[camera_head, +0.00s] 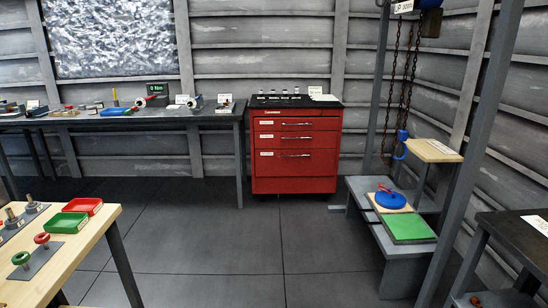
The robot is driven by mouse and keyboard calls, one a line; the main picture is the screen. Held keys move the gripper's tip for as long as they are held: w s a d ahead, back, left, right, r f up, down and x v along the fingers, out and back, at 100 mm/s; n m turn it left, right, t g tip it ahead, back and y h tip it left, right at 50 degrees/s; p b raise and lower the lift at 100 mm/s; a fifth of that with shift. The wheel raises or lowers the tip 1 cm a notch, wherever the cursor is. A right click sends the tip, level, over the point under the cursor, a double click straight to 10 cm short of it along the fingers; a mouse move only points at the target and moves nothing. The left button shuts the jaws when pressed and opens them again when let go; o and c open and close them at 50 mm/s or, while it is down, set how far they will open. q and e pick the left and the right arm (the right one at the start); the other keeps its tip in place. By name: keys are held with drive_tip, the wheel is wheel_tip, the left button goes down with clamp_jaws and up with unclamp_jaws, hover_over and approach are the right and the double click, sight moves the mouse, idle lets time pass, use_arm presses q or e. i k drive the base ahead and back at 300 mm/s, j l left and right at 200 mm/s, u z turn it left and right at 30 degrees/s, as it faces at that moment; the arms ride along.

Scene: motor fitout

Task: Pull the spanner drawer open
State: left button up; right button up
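A red tool cabinet (294,150) with a black top stands against the back wall, right of the long bench. Its drawers all look shut. The upper drawer (294,124), the middle drawer (294,140) and the tall lower drawer (294,163) have bar handles and small white labels at the left. The labels are too small to read, so I cannot tell which is the spanner drawer. Neither of my grippers is in view.
A long dark bench (180,117) with tools stands left of the cabinet. A wooden table (75,254) with red and green trays is at front left. A grey stand (405,258) with a blue disc and hanging chains (403,90) is at right. The middle floor (235,240) is clear.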

sight(327, 139)
drive_tip(key=i, duration=2.05)
drive_tip(key=i+z, duration=0.1)
drive_tip(key=i, duration=0.4)
drive_tip(key=i+j+z, duration=0.1)
drive_tip(key=i, duration=0.45)
drive_tip(key=i+j+z, duration=0.1)
drive_tip(key=i, duration=0.4)
drive_tip(key=i+j+z, duration=0.1)
drive_tip(key=i, duration=0.4)
drive_tip(key=j, duration=0.1)
